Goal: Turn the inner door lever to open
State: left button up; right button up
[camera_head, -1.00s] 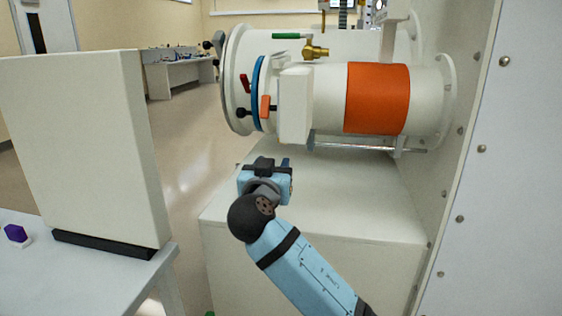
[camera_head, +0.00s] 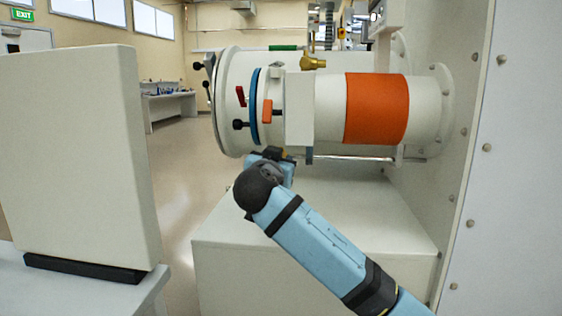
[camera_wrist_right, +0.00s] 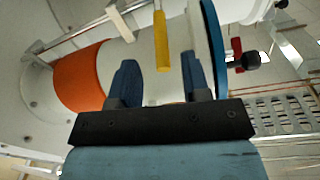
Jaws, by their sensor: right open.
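A white cylindrical chamber (camera_head: 325,110) with an orange band and blue ring is mounted on the glovebox wall. On its door end are a red lever (camera_head: 240,96), an orange handle (camera_head: 267,111) and a black knob (camera_head: 238,125). The right wrist view shows a yellow bar lever (camera_wrist_right: 161,42), and a red lever (camera_wrist_right: 237,48) beyond the blue ring. I cannot tell for sure which is the inner door lever. My right gripper (camera_wrist_right: 160,72) is open below the chamber, its fingers either side of the yellow bar's lower end in that view, apparently not touching. My left gripper is out of view.
A white box-like base (camera_head: 315,225) stands under the chamber. A tall cream panel (camera_head: 75,160) on a table (camera_head: 90,295) stands at the left. A metal rail (camera_head: 350,158) runs beneath the chamber. The bolted glovebox wall (camera_head: 510,180) closes off the right. Open floor lies between panel and base.

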jog(key=b+x, duration=0.1)
jog(key=x, duration=0.4)
jog(key=shift+w+d, duration=0.1)
jog(key=shift+w, duration=0.15)
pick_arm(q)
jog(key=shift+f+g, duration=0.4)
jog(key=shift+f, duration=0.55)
pick_arm(e)
grip_shut()
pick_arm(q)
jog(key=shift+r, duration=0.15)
